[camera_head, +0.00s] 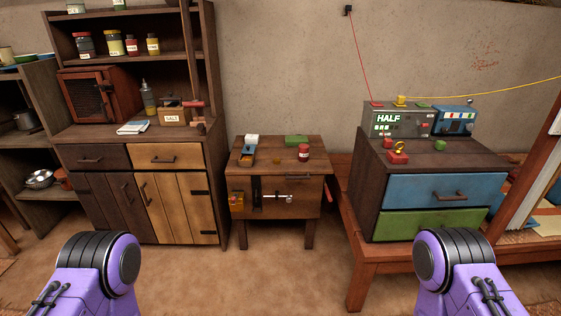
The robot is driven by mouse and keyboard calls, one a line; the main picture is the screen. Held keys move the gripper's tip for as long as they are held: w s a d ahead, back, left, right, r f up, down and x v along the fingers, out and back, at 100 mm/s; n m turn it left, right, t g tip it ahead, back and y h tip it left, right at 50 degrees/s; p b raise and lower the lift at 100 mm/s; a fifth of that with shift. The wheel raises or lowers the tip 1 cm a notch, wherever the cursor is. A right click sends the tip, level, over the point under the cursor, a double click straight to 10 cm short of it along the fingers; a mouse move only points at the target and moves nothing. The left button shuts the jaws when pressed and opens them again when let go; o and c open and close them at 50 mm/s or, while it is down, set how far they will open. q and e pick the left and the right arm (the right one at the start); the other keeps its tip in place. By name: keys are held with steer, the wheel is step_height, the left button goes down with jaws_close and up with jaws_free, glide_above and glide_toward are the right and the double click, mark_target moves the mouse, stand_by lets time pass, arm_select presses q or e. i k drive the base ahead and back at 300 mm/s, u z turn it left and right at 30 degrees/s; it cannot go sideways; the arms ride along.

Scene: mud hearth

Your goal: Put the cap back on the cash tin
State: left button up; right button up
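I cannot tell for sure which thing is the cash tin. On the small wooden table (276,145) in the middle stands a small red tin (304,152) with a pale label; whether its top is covered is too small to tell. A small orange round piece (276,161) lies flat on the same table and may be a cap. Only purple and black parts of my two arms show at the bottom left and bottom right. Both grippers are out of view.
A brown cupboard (135,190) stands left. A blue-and-green drawer chest (445,190) stands right, bearing a "HALF" display box (398,120). The floor ahead is clear.

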mark_target(304, 148)
steer(key=i, duration=1.35)
